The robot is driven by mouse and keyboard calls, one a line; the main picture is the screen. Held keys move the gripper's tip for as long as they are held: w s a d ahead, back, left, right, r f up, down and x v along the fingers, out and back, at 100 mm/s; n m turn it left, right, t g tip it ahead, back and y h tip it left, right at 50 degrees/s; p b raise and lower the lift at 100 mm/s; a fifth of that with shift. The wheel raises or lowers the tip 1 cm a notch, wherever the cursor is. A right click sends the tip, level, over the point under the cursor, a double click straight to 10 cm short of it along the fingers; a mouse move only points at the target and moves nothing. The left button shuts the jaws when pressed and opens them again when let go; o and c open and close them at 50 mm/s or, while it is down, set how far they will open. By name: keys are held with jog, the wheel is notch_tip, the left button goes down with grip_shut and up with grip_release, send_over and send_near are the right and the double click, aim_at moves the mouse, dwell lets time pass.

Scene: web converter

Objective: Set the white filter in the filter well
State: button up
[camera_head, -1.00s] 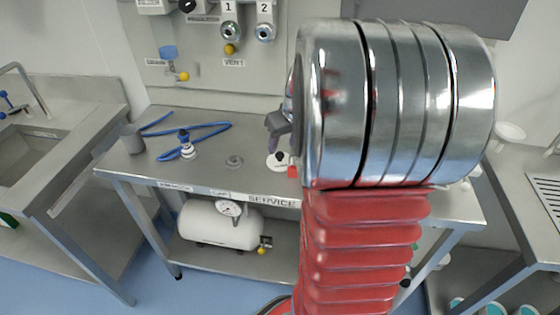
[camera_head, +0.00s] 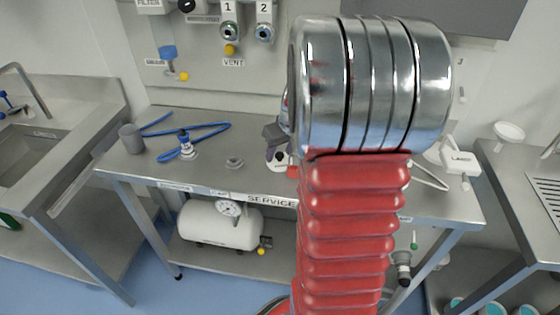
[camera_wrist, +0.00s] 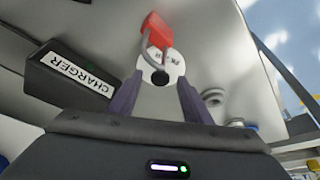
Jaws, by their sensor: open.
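A white round disc with a dark centre and small print (camera_wrist: 160,68) lies on the steel bench; I cannot tell for certain whether it is the white filter. It also shows in the head view (camera_head: 278,165), partly hidden by my gripper. A red block with a grey loop (camera_wrist: 157,30) is at its edge. My gripper (camera_wrist: 160,78) is open, its two fingers on either side of the disc, with no grip on it visible. A small grey ring-shaped fitting (camera_head: 234,162) sits on the bench to the left, possibly the filter well; it also shows in the wrist view (camera_wrist: 212,97).
My arm hides the middle right of the bench. A blue hose (camera_head: 205,130), a blue-and-white fitting (camera_head: 185,146) and a grey cup (camera_head: 131,138) stand left. A dark charger block (camera_wrist: 75,82) is beside my gripper. A white box (camera_head: 459,160) is at the bench's right.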

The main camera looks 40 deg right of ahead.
aim_at(280, 155)
jog(key=shift+c, duration=0.7)
grip_shut()
notch_tip(280, 155, up, 10)
dwell(0.4)
dwell(0.4)
